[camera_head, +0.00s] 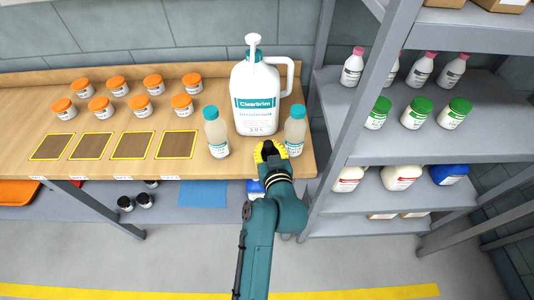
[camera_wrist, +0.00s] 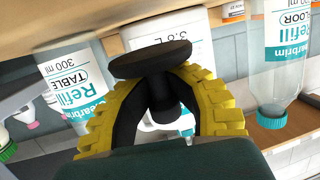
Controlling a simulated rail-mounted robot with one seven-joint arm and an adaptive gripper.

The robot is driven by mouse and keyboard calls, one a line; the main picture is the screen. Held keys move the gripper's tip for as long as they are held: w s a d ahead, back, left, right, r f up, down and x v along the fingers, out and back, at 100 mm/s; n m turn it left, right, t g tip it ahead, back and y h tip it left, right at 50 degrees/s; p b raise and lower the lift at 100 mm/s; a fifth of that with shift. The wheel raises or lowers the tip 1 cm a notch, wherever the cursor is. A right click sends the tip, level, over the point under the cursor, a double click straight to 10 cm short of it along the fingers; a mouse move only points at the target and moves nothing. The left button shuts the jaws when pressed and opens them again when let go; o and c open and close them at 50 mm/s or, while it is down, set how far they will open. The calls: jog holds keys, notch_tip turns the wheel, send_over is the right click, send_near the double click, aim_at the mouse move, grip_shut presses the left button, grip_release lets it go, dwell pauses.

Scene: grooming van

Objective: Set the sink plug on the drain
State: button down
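My gripper (camera_head: 268,150), with yellow ribbed fingers, is at the front edge of the wooden counter, in front of the white jug. In the wrist view my gripper (camera_wrist: 158,78) is closed around the stem of a black sink plug (camera_wrist: 150,60). The plug's flat round disc sits just beyond the fingertips and hides them in part. In the head view the plug shows only as a small dark shape at the fingers. No sink or drain can be made out in either view.
A white Clearbrim jug (camera_head: 255,100) stands between two refill bottles (camera_head: 216,132) (camera_head: 295,130) close to my gripper. Orange-lidded jars (camera_head: 140,105) and yellow-edged squares (camera_head: 132,146) lie left. A grey shelf rack (camera_head: 375,140) stands right. The floor in front is clear.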

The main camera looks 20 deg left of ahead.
aim_at(268, 154)
jog(key=shift+f+b, duration=0.3)
jog(key=shift+f, duration=1.15)
jog(key=c, duration=1.2)
grip_release()
jog(key=shift+o, duration=0.2)
